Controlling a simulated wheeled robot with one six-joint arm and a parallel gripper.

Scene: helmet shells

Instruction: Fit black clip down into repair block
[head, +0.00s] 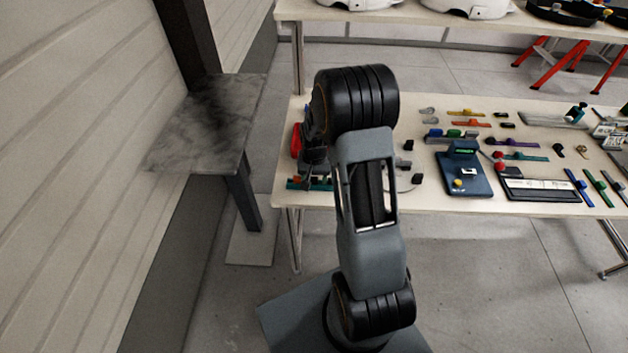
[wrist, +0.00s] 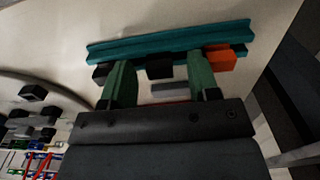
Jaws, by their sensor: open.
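In the wrist view a long teal block (wrist: 140,47), which looks like the repair block, lies across the top. Black pieces and an orange piece (wrist: 221,60) sit along its near side. One small black piece (wrist: 160,68), possibly the black clip, is at the teal block's near edge, between my fingers; I cannot tell if it is seated. My gripper (wrist: 158,82) is open, its two green fingers apart on either side of that piece, with no clear contact. In the head view the teal block (head: 296,184) is at the table's front left corner, partly hidden by my arm.
Loose black pieces (wrist: 33,92) lie to the left in the wrist view. In the head view the table (head: 424,203) holds a blue fixture (head: 466,180) and several coloured strips further right. A red item (head: 296,140) stands at the left edge. A grey side table (head: 205,140) is to the left.

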